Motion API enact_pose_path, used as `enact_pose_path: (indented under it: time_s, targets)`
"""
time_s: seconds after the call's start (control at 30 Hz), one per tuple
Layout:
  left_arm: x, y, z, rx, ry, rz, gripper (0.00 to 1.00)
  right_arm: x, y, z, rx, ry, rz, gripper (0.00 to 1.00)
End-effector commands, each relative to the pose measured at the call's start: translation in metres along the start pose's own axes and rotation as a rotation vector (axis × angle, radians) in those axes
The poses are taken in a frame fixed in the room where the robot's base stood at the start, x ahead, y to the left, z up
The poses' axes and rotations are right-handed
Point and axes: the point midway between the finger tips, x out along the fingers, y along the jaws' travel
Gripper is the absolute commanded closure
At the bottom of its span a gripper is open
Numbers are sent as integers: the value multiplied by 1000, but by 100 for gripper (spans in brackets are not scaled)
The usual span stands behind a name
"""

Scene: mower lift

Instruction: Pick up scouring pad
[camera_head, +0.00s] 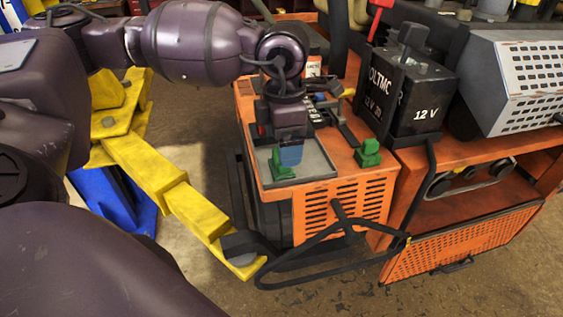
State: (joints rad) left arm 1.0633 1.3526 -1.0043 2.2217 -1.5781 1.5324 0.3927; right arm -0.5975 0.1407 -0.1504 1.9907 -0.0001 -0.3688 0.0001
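My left arm reaches in from the left, and its gripper (290,147) points down over a shallow grey tray (318,172) on the orange cart. I cannot tell whether the blue piece is held or part of the gripper. I cannot make out the scouring pad for certain. The finger gap is hidden. My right gripper is not in view.
A similar green object (368,152) stands right of the tray on the orange cart (347,206). A black 12 V battery unit (405,92) and a grey perforated box (520,80) stand further right.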

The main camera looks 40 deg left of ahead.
Motion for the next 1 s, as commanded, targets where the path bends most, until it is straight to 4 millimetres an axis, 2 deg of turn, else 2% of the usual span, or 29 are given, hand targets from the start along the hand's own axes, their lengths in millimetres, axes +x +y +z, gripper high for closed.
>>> enact_pose_path:
  time_s: [0.2, 0.3, 0.57, 0.67, 0.93, 1.0]
  targets:
    - [29, 1, -4, -1, 2, -2, 15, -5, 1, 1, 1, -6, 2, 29]
    - [37, 1, -4, -1, 1, -1, 15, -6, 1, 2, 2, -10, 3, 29]
    - [39, 1, -4, -1, 0, 0, 15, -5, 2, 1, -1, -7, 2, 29]
    - [39, 1, -4, -1, 0, 0, 27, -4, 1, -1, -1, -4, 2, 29]
    - [39, 1, -4, -1, 0, 0, 68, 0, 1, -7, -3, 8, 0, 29]
    - [38, 1, -4, -1, 0, 0, 68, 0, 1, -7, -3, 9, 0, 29]
